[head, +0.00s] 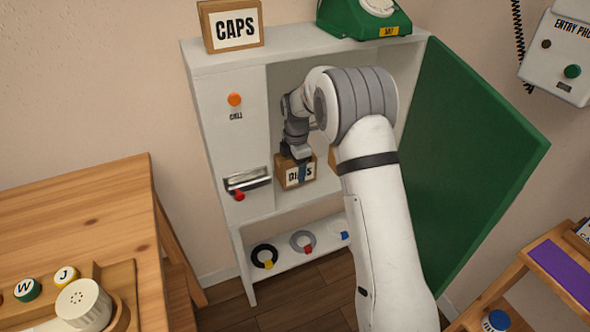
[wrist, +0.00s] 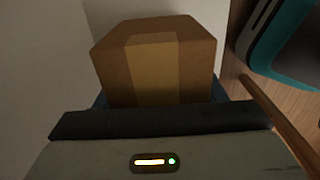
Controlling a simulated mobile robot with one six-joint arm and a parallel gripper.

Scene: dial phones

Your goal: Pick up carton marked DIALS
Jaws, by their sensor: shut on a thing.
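The carton marked DIALS (head: 294,174) is a small brown box with a white label, inside the open white cabinet (head: 197,120). Its label is partly covered by a dark gripper finger. In the wrist view the carton (wrist: 155,65) shows its brown top with a lighter tape strip. My gripper (head: 297,160) reaches into the cabinet from above and is shut on the carton. In the wrist view the gripper (wrist: 160,112) has dark finger parts at both sides of the carton. I cannot tell whether the carton touches the cabinet shelf.
The green cabinet door (head: 470,160) stands open at the right. Several dial rings lie on the lower shelf (head: 300,252). A wooden table (head: 90,210) stands at the left.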

